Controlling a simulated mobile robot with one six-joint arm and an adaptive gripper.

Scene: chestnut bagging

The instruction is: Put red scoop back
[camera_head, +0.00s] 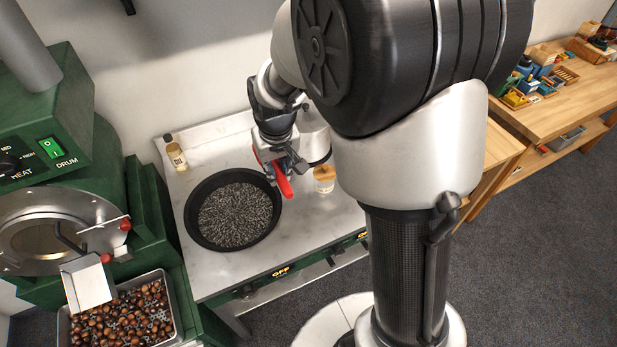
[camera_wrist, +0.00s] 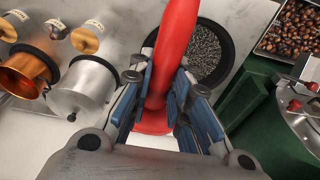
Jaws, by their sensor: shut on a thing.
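My gripper (camera_wrist: 160,105) is shut on the red scoop (camera_wrist: 176,40); its blue-padded fingers press on both sides of the red body in the wrist view. In the head view the red scoop (camera_head: 284,187) hangs tilted from my gripper (camera_head: 277,165), above the counter at the right rim of the black pan. Part of the scoop is hidden by the fingers, and its far end runs out of the wrist view.
The round black pan (camera_head: 194,230) holds small grey pieces on the pale counter (camera_head: 225,270). An oil bottle (camera_head: 176,154) stands behind it. A copper pot (camera_wrist: 27,72) and a silver pot (camera_wrist: 84,88) show in the wrist view. A chestnut tray (camera_head: 178,318) sits below the green drum machine (camera_head: 75,130).

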